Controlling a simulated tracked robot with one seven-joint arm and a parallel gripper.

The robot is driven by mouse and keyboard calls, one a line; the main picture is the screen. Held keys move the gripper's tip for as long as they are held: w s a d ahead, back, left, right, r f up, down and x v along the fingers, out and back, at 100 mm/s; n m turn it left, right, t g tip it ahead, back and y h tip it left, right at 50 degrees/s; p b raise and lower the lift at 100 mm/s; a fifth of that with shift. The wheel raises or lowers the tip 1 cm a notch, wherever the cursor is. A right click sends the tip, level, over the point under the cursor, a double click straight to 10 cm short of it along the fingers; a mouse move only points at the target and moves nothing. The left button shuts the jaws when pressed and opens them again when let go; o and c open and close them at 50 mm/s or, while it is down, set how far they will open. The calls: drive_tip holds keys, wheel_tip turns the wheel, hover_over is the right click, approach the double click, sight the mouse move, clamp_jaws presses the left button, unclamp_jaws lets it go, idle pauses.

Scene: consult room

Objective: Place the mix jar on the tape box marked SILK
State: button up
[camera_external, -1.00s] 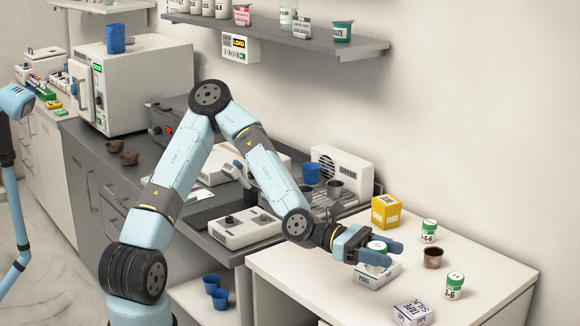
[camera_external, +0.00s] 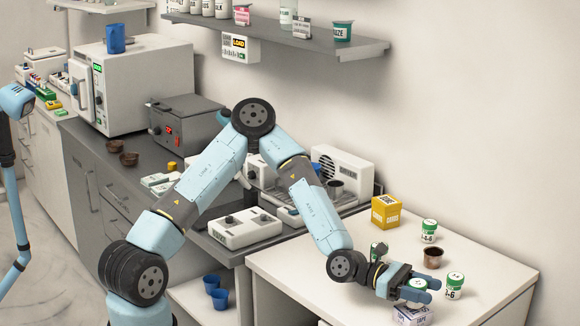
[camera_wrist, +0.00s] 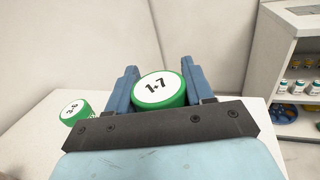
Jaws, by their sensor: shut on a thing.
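My gripper (camera_external: 428,290) is shut on a jar (camera_external: 417,284) with a green-rimmed white lid. In the wrist view the same jar (camera_wrist: 160,90) sits between the blue fingers, its lid reading about "1+7". The tape box (camera_external: 410,316), white with blue print, is at the table's front edge, directly below the held jar in the picture. The gripper hides most of the box's top. I cannot tell whether the jar touches the box.
A green-lidded jar (camera_external: 455,286) stands just right of the gripper; another (camera_external: 429,231) stands further back. A brown cup (camera_external: 433,258) and a yellow box (camera_external: 386,212) are also on the white table (camera_external: 500,268).

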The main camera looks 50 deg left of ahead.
drive_tip(key=shift+f, duration=0.5)
drive_tip(key=o, duration=1)
drive_tip(key=shift+o, duration=0.2)
drive_tip(key=shift+v, duration=6)
drive_tip(key=shift+r, duration=0.1)
